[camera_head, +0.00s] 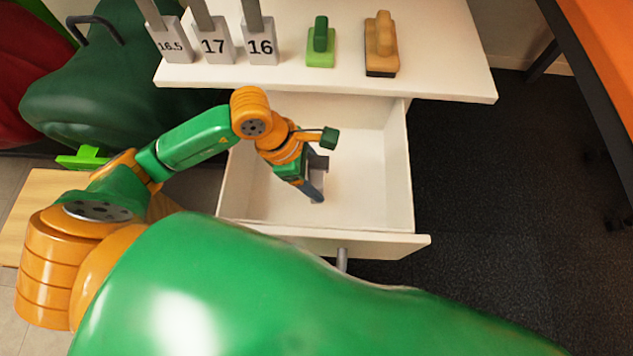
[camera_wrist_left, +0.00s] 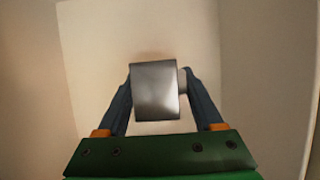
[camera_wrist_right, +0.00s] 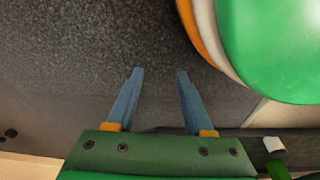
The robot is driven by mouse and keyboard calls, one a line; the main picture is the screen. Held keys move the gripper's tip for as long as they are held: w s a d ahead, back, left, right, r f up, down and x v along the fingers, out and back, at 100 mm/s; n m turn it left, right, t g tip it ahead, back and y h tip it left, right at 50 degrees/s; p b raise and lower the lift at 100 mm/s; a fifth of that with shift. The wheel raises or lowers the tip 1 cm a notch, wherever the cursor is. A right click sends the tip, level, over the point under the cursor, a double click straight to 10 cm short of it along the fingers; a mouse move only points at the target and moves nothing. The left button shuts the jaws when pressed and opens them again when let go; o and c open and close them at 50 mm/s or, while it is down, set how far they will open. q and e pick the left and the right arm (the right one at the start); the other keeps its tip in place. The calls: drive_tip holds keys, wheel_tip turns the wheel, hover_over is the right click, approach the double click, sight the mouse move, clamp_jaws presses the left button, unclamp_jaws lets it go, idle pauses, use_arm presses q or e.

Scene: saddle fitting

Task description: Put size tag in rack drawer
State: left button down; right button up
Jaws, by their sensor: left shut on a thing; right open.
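My left gripper (camera_head: 316,185) reaches down inside the open white drawer (camera_head: 365,170). In the left wrist view its fingers (camera_wrist_left: 158,95) are shut on a plain grey metallic size tag (camera_wrist_left: 155,85). The held tag is over or near the drawer floor; I cannot tell whether it touches it. Its number does not show, and in the head view the gripper mostly hides it. My right gripper (camera_wrist_right: 158,75) is open and empty over dark carpet in the right wrist view; it is outside the head view.
On the white top (camera_head: 435,65) above the drawer stand grey tags marked 16.5 (camera_head: 170,45), 17 (camera_head: 213,46) and 16 (camera_head: 261,46). A green-handled block (camera_head: 320,45) and a tan brush (camera_head: 381,45) are beside them. A dark green saddle (camera_head: 110,80) is at left.

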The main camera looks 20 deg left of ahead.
use_arm(q)
drive_tip(key=shift+f, duration=0.7)
drive_tip(key=shift+r, duration=0.1)
use_arm(e)
drive_tip(key=shift+w+a, duration=0.1)
drive_tip(key=shift+a, duration=0.05)
use_arm(q)
drive_tip(key=shift+c, duration=0.2)
unclamp_jaws()
use_arm(e)
drive_tip(key=shift+w+r, duration=0.1)
drive_tip(key=shift+w, duration=0.1)
